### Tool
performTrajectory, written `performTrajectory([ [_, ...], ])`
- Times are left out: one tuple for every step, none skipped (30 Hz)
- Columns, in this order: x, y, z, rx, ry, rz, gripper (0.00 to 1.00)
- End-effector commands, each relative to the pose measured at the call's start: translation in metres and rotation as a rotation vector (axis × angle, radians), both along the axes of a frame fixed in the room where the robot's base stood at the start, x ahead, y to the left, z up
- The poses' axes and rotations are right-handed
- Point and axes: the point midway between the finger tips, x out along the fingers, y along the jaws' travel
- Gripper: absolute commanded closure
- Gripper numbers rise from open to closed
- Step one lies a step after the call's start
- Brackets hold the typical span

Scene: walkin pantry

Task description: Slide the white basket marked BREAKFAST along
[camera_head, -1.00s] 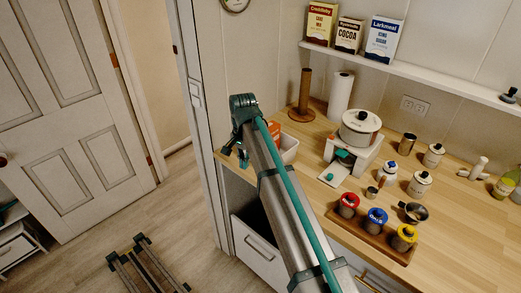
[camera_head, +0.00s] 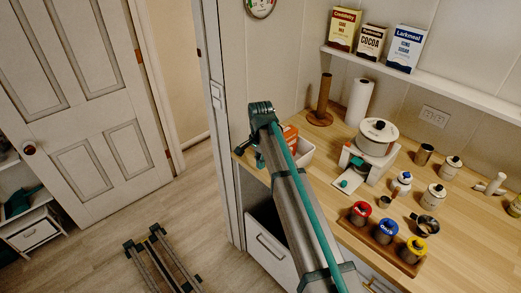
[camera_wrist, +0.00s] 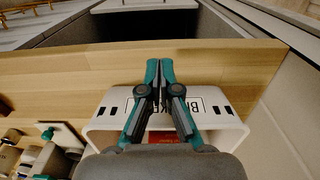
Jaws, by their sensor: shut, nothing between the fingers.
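The white basket (camera_wrist: 216,109) stands on the wooden counter, with its labelled wall in the wrist view. The dark letters appear upside down and are partly covered by my fingers. My gripper (camera_wrist: 160,64) is shut and empty, its fingers crossing in front of the label and its tips over bare counter in the picture. I cannot tell whether the fingers touch the basket. In the head view, the basket (camera_head: 306,152) is partly behind my arm, with an orange-red box (camera_head: 290,134) in it. My gripper (camera_head: 259,161) shows only in part, left of the basket near the counter's end.
A tray of lidded jars (camera_head: 384,240) is nearer the front. Bare counter (camera_wrist: 75,70) lies beyond the basket in the wrist view.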

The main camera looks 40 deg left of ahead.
Motion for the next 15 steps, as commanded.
performTrajectory([
  [0.012, 0.000, 0.006, 0.000, -0.001, -0.004, 1.00],
  [0.017, -0.001, 0.006, 0.000, 0.000, -0.004, 1.00],
  [0.022, -0.002, 0.006, 0.000, 0.000, -0.003, 1.00],
  [0.025, -0.002, 0.006, 0.000, 0.000, -0.003, 1.00],
  [0.028, -0.003, 0.005, 0.000, 0.000, -0.002, 1.00],
  [0.031, -0.003, 0.005, 0.000, 0.000, -0.001, 1.00],
  [0.033, -0.003, 0.005, 0.000, 0.000, -0.001, 1.00],
  [0.035, -0.004, 0.004, 0.000, 0.000, -0.001, 1.00],
  [0.036, -0.004, 0.004, 0.001, -0.001, -0.001, 1.00],
  [0.037, -0.004, 0.004, 0.001, -0.001, -0.001, 1.00],
  [0.038, -0.004, 0.004, 0.001, -0.001, -0.001, 1.00],
  [0.039, -0.005, 0.003, 0.001, -0.001, -0.001, 1.00],
  [0.039, -0.005, 0.003, 0.001, -0.001, 0.000, 1.00],
  [0.039, -0.005, 0.003, 0.001, -0.001, -0.001, 1.00],
  [0.039, -0.005, 0.003, 0.001, -0.001, 0.000, 1.00],
])
